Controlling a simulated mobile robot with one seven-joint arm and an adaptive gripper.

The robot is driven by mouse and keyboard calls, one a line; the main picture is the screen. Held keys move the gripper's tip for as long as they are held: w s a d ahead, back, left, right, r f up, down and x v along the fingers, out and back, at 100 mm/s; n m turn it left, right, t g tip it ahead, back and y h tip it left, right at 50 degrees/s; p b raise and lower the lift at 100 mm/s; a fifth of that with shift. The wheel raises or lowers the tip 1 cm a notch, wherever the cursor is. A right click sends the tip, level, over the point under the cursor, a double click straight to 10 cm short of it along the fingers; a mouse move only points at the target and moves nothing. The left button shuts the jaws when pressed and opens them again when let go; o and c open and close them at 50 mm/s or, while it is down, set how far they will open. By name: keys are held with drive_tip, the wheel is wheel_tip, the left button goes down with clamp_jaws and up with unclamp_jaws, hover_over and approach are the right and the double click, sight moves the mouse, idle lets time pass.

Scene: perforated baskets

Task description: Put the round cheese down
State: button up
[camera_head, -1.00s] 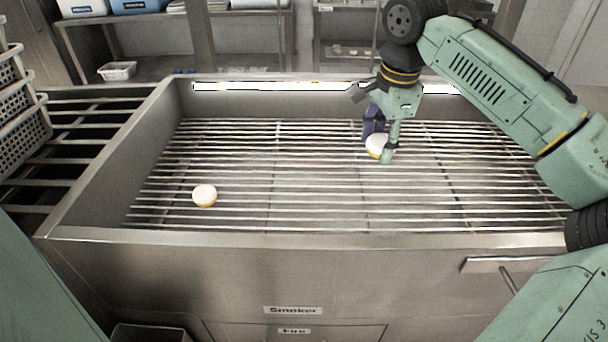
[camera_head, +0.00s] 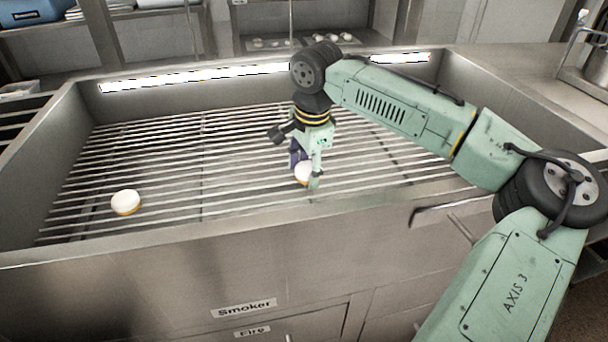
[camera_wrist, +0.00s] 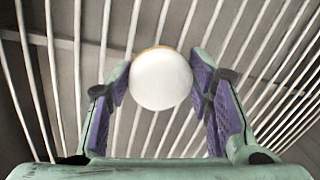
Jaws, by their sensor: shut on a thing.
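A round white cheese (camera_head: 302,173) with a yellowish underside is between the fingers of my gripper (camera_head: 307,172), low over the metal grate (camera_head: 220,150) of the smoker. In the wrist view the white cheese (camera_wrist: 161,79) sits between the tips of the purple-padded fingers (camera_wrist: 163,85), with grate bars behind it. My gripper is shut on it. I cannot tell whether the cheese touches the bars. A second round white cheese (camera_head: 125,202) lies on the grate at the left, apart from my gripper.
The smoker's raised metal walls (camera_head: 40,170) surround the grate. Bare grate lies between the two cheeses. A shelf behind holds a tray with several small pale items (camera_head: 290,42). A steel counter (camera_head: 520,85) is at the right.

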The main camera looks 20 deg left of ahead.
drive_tip(key=shift+f, duration=1.15)
drive_tip(key=shift+f, duration=0.2)
drive_tip(key=o, duration=1.3)
drive_tip(key=shift+r, duration=0.15)
drive_tip(key=r, duration=0.8)
drive_tip(key=s+d+r, duration=0.1)
drive_tip(key=r, duration=0.3)
drive_tip(key=shift+d, duration=0.1)
